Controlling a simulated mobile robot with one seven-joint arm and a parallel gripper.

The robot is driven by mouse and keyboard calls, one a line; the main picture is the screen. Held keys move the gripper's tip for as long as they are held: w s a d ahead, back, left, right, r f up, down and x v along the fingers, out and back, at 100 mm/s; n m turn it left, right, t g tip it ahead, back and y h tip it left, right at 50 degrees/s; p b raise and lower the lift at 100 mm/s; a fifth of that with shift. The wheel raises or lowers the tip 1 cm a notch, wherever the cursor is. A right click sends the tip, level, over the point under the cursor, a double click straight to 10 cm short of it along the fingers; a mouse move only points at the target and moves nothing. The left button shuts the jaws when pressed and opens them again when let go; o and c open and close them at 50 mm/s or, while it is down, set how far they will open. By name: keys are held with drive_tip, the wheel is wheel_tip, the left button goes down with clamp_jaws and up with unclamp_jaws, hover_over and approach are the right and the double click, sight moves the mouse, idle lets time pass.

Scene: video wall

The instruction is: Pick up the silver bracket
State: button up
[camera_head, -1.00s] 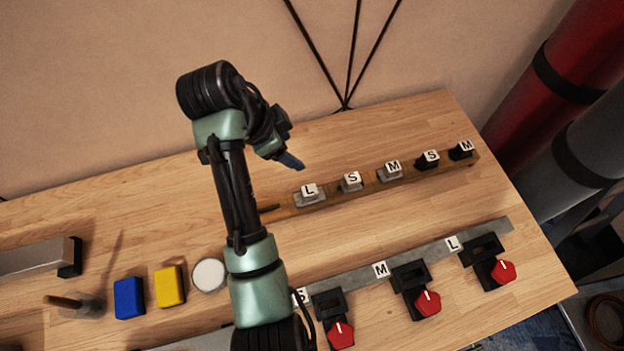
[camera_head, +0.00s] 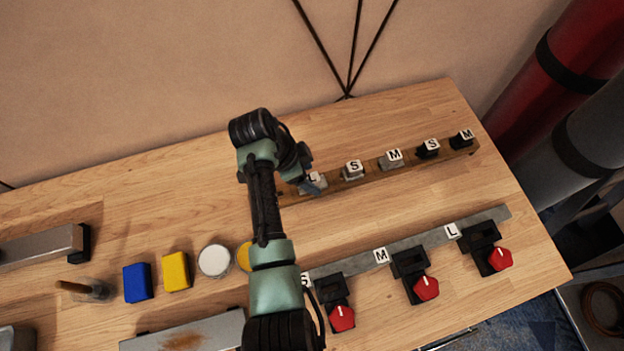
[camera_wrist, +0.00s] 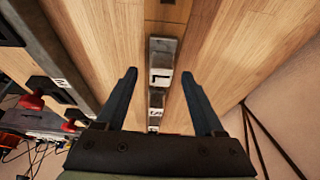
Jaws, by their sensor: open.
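Silver brackets with white letter tags stand on a wooden strip on the table. The one tagged L (camera_head: 318,184) is at the strip's left end, partly hidden by my gripper (camera_head: 309,184) in the head view. Right of it are silver brackets tagged S (camera_head: 353,174) and M (camera_head: 392,163). In the wrist view my gripper (camera_wrist: 159,76) is open, with two dark fingers apart. The L bracket (camera_wrist: 161,72) shows between the fingertips, with a gap on both sides. The S bracket (camera_wrist: 156,107) shows beyond it. Finger height over the bracket is hard to tell.
Black brackets tagged S (camera_head: 428,149) and M (camera_head: 461,140) stand at the strip's right end. A grey metal rail (camera_head: 345,262) with black fixtures and red knobs (camera_head: 426,288) runs in front. Blue (camera_head: 137,283) and yellow (camera_head: 176,271) blocks lie left. Wood between rail and strip is clear.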

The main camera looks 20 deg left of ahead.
drive_tip(key=shift+x, duration=0.95)
clamp_jaws()
drive_tip(key=shift+r, duration=0.1)
